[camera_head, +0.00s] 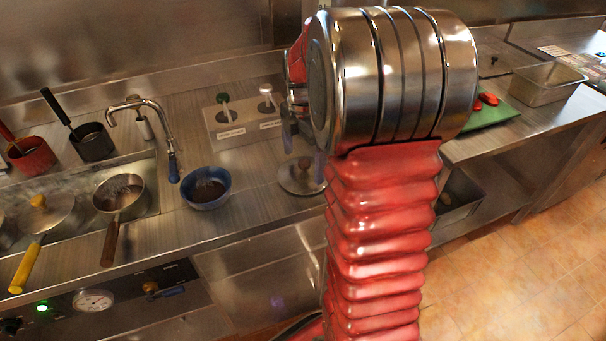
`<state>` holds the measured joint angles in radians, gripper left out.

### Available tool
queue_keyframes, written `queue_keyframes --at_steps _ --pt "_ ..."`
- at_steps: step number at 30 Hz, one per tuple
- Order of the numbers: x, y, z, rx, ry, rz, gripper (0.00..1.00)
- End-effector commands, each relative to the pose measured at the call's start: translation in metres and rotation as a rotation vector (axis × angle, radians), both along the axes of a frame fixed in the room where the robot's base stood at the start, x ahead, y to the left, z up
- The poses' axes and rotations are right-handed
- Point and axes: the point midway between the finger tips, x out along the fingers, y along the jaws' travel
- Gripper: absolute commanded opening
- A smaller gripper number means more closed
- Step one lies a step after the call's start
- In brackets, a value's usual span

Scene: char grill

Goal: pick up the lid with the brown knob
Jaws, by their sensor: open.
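The lid with the brown knob (294,187) is a round metal lid lying on the steel counter, just left of my red arm. Its brown knob (305,165) points up, and the arm hides part of its right edge. My gripper (303,150) is above the lid, pointing down, with its jaws open and nothing seen between them. My arm partly covers the gripper, so I cannot tell whether a finger touches the knob.
A blue bowl (206,201) of dark contents is left of the lid. A labelled holder (228,138) stands behind. A saucepan (119,210), a yellow-knobbed lid (55,215) and a faucet (150,106) are further left. A green board (490,116) and metal tray (545,90) are right.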

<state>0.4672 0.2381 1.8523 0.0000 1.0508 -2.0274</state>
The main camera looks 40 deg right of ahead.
Motion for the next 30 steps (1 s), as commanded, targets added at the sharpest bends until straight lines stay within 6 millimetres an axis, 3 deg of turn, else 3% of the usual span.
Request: queue_keyframes --at_steps 6,23,30 --pt "0.0 0.0 -0.024 0.001 0.0 0.0 1.0" --pt "0.0 0.0 -0.025 0.0 -0.001 -0.001 1.0" --pt "0.0 0.0 -0.026 0.001 0.0 -0.001 0.84"
